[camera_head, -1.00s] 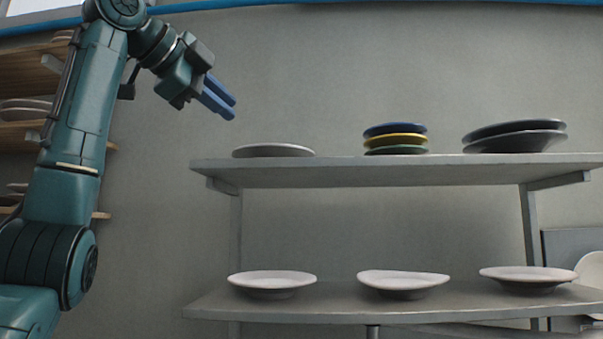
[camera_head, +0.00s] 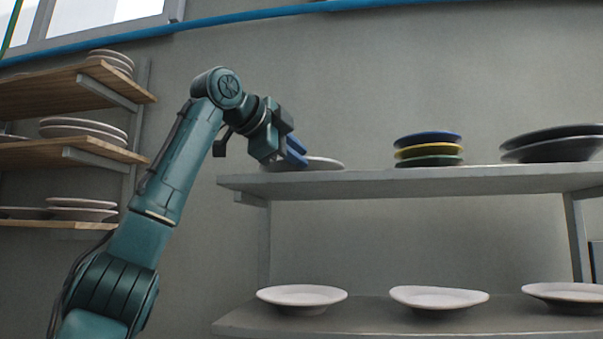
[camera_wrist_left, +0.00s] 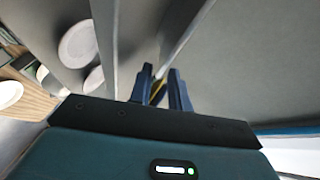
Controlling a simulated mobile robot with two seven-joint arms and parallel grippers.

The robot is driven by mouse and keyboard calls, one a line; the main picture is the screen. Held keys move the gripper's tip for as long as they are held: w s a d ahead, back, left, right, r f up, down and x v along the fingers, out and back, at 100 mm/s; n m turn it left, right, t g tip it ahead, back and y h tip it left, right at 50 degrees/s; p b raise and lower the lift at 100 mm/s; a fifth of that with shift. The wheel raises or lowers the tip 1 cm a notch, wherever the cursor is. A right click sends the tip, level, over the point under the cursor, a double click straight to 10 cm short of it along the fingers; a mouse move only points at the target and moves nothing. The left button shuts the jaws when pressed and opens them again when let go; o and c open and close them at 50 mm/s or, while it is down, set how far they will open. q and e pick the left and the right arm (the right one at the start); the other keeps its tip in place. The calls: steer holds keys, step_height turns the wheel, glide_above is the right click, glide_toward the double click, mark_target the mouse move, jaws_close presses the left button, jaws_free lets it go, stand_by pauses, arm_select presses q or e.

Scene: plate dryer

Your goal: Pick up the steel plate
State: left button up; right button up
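The steel plate, a flat grey plate (camera_head: 325,163), lies at the left end of the upper shelf in the head view. My left gripper (camera_head: 296,152), with two blue fingers, is at the plate's left edge and hides part of it. I cannot tell whether it touches the plate. In the left wrist view the fingers (camera_wrist_left: 161,91) stand apart with a gap between them, where something yellowish shows. The plate is not clearly visible there. My right gripper is out of view.
The upper shelf (camera_head: 400,181) also holds a stack of blue, yellow and green plates (camera_head: 428,149) and dark plates (camera_head: 555,148). White plates (camera_head: 302,296) stand on the lower shelf (camera_head: 360,318). Wooden shelves (camera_head: 70,153) with plates are at left.

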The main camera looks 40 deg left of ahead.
arm_select(q)
steer(key=shift+x, duration=0.95)
steer(key=shift+s, duration=0.1)
steer(key=shift+c, duration=0.2)
jaws_close()
steer(key=shift+r, duration=0.15)
stand_by(0.4)
